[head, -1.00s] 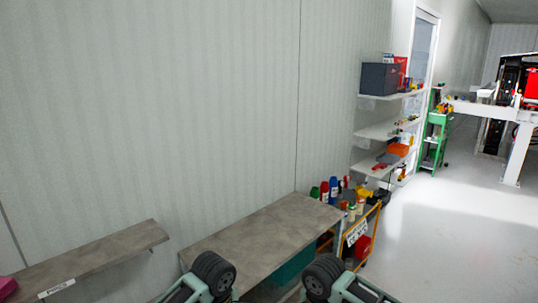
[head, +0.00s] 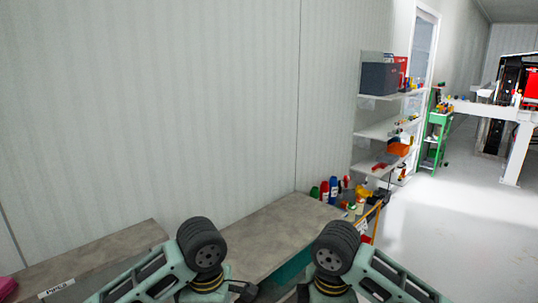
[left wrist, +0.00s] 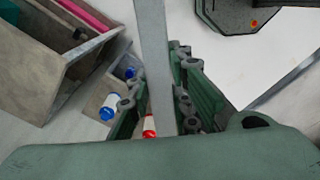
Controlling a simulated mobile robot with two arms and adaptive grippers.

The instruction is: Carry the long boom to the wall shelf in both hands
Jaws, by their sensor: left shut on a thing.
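The long boom (left wrist: 153,40) is a straight grey bar in the left wrist view, running from the top edge down between the fingers. My left gripper (left wrist: 161,80) is shut on it, with a green finger on either side. The boom does not show in the head view. There, my arm links come in at the bottom, but both grippers are out of sight. A grey wall shelf (head: 118,252) with a small white label is at lower left, against the ribbed wall. My right gripper and its hold are hidden.
A grey bench top (head: 270,228) stands right of the wall shelf. Beyond it, a cart (head: 374,222) carries bottles. White shelves (head: 378,131) with boxes and tools hang further back. The floor (head: 450,235) at right is clear. Bottles (left wrist: 109,106) show below the left gripper.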

